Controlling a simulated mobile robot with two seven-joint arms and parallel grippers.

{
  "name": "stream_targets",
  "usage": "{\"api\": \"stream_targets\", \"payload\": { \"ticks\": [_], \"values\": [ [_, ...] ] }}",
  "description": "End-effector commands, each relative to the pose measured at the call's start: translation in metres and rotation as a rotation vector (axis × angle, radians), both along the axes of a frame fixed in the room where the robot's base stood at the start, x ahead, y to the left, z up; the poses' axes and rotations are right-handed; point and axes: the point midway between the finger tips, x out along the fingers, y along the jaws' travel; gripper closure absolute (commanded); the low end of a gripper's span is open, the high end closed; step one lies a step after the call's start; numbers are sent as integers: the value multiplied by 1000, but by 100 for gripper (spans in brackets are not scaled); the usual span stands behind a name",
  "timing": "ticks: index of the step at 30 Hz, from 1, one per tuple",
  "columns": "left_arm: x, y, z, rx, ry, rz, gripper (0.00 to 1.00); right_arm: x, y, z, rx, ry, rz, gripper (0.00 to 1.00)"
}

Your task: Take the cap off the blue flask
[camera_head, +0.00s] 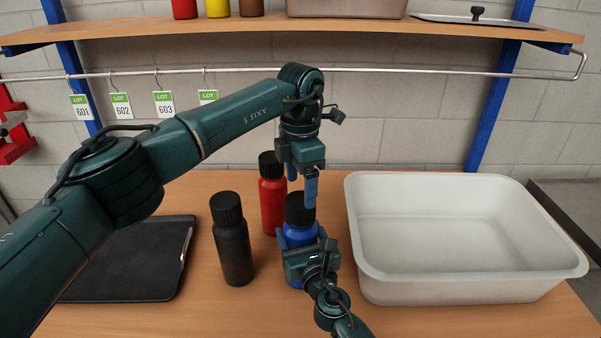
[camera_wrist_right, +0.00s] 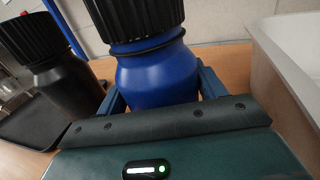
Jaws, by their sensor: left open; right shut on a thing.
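The blue flask (camera_head: 299,235) stands upright on the table with its black ribbed cap (camera_head: 299,207) on top. In the right wrist view the blue flask (camera_wrist_right: 158,75) and its black cap (camera_wrist_right: 133,15) fill the upper middle. My right gripper (camera_head: 303,243) is shut around the flask's body, below the cap; its fingers show on both sides of the flask in the wrist view (camera_wrist_right: 160,95). My left gripper (camera_head: 301,188) is open and points down, just above and around the level of the cap. Whether its fingers touch the cap cannot be told. The flask's lower part is mostly hidden by my right gripper.
A red flask (camera_head: 272,200) stands close behind the blue one. A black flask (camera_head: 234,245) stands to its left. A white tub (camera_head: 363,235) is at the right, a black tray (camera_head: 180,280) at the left. A shelf (camera_head: 200,32) and hanging rail (camera_head: 420,71) run across above.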

Motion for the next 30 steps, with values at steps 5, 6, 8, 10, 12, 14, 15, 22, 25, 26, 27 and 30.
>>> {"api": "stream_targets", "payload": {
  "ticks": [5,6,8,10,12,14,15,22,25,26,27,30],
  "values": [
    [-1,0,-31,1,4,2,25,0,0,-1,-2,2,0,94],
    [-1,0,-37,1,4,2,25,0,0,-1,-2,2,0,94],
    [0,0,-44,1,3,3,25,0,0,-1,-2,2,0,94],
    [0,0,-51,1,3,3,25,0,0,-1,-2,2,0,94],
    [0,0,-57,0,2,3,25,0,0,-1,-2,2,0,94],
    [0,0,-59,1,1,3,25,0,0,-1,-2,2,0,94],
    [0,0,-60,0,0,3,25,0,0,-1,-2,2,0,94],
    [0,0,-61,1,0,3,25,0,0,-1,-2,2,0,94],
    [0,0,-61,1,0,3,32,0,0,-1,-1,2,0,94],
    [0,0,-61,1,0,3,34,0,0,-1,-1,2,0,94],
    [0,0,-61,1,0,3,38,0,0,-1,-1,2,0,94],
    [0,0,-61,1,0,3,46,0,0,-1,-1,2,0,94]
  ]
}}
